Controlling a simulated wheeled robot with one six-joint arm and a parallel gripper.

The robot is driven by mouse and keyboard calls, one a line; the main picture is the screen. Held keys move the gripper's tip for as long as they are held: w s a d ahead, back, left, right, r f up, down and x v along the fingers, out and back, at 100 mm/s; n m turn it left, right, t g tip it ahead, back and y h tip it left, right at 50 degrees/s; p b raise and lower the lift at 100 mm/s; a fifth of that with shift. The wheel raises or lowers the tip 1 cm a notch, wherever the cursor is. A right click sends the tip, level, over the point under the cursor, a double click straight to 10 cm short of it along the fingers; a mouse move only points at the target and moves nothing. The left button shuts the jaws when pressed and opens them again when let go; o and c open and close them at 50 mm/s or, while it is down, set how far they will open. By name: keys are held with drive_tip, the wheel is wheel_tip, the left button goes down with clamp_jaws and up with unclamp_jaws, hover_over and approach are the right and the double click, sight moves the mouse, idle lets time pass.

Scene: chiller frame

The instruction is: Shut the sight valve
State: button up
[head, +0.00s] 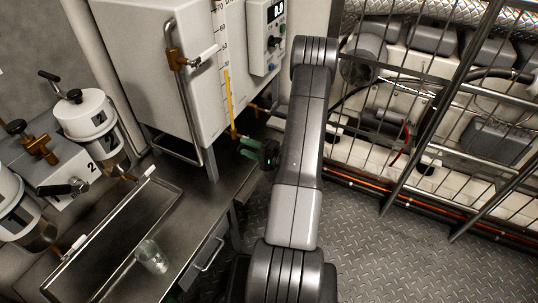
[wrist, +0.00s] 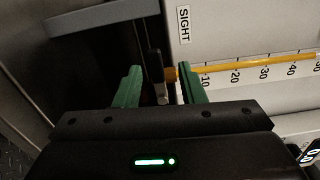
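The sight valve shows in the wrist view as a small brass body (wrist: 171,75) with a black lever (wrist: 155,64), at the low end of the yellow sight tube (wrist: 245,62). A "SIGHT" label (wrist: 184,25) is on the white panel beside it. My gripper (wrist: 160,80) is open, its green fingers on either side of the lever and brass body, with a gap to the lever visible. In the head view my gripper (head: 246,147) is at the foot of the yellow tube (head: 229,100), and the valve is mostly hidden there.
A steel bench with a tray (head: 110,215) and a clear glass (head: 151,257) lies below.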

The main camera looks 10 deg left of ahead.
sight(242, 147)
drive_tip(key=v, duration=0.9)
drive_tip(key=shift+a, duration=0.1)
idle(0.3)
drive_tip(key=x, duration=1.3)
drive_tip(key=shift+w+a, duration=0.1)
drive_tip(key=shift+a, duration=0.2)
drive_tip(key=v, duration=1.4)
drive_tip(key=x, duration=1.3)
drive_tip(key=shift+a, duration=0.35)
drive_tip(key=shift+w+a+f+b, duration=0.2)
drive_tip(key=shift+f+b, duration=0.15)
drive_tip(key=shift+b, duration=0.25)
drive_tip(key=n+b, duration=0.2)
drive_tip(key=n, duration=0.1)
drive_tip(key=shift+d+f, duration=0.1)
drive_tip(key=shift+f, duration=0.25)
